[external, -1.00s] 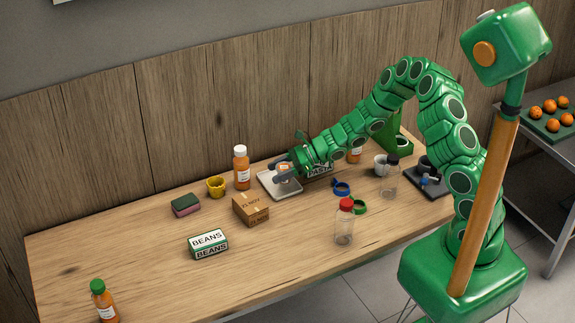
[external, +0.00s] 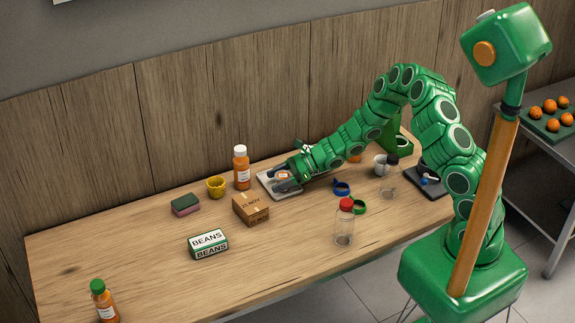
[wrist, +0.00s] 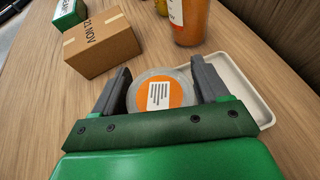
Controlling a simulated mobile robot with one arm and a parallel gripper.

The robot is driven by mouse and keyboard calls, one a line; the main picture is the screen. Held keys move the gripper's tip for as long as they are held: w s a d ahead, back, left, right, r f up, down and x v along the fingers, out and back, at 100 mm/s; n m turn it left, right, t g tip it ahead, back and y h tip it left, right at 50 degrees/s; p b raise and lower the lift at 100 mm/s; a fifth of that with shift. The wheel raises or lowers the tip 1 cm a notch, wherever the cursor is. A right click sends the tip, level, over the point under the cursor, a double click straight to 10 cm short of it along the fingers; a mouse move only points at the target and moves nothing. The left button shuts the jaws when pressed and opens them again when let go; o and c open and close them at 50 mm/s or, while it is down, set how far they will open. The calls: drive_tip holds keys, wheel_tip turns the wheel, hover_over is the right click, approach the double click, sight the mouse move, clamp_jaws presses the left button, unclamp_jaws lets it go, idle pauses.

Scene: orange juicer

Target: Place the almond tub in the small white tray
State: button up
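The almond tub is a round, clear tub with an orange top and a white label. It shows in the wrist view (wrist: 160,93) and in the external view (external: 283,176). My gripper (wrist: 160,85) has its dark fingers on both sides of the tub, shut on it; in the external view my gripper (external: 284,178) is at the tray. The small white tray (wrist: 247,78) is behind and right of the tub in the wrist view, partly hidden by it. Its left corner shows in the external view (external: 266,184). I cannot tell whether the tub touches the tray floor.
A cardboard box (external: 250,209) and an orange bottle with white cap (external: 241,168) stand close to the tray. A red-capped jar (external: 345,222) stands right.

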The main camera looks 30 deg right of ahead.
sight(287, 174)
drive_tip(key=shift+o, duration=1.2)
drive_tip(key=shift+s+d+r, duration=0.1)
drive_tip(key=shift+d+r, duration=0.2)
drive_tip(key=shift+d, duration=0.1)
drive_tip(key=shift+v, duration=1)
wheel_tip(287, 174, up, 6)
drive_tip(key=shift+f, duration=0.25)
drive_tip(key=shift+r, duration=0.75)
